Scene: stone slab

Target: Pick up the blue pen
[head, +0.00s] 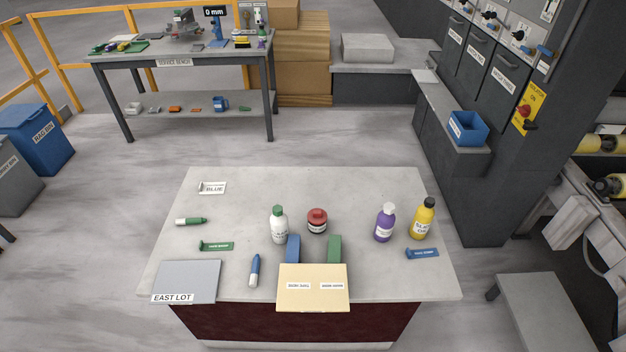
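A blue pen (255,268) with a pale tip end lies on the stone slab (330,185) near its front edge. It lies nearly upright in the picture, between the grey "EAST LOT" plate (186,278) and the cream board (312,300). It appears apart from both. A similar green pen (191,221) with a white end lies farther back at the left. Neither my left nor my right gripper is in the head view.
A white bottle (279,226), a red-lidded jar (317,222), and a blue block (293,249) and green block (334,249) stand right of the pen. A purple bottle (384,224) and yellow bottle (423,220) stand at the right. The slab's back middle is clear.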

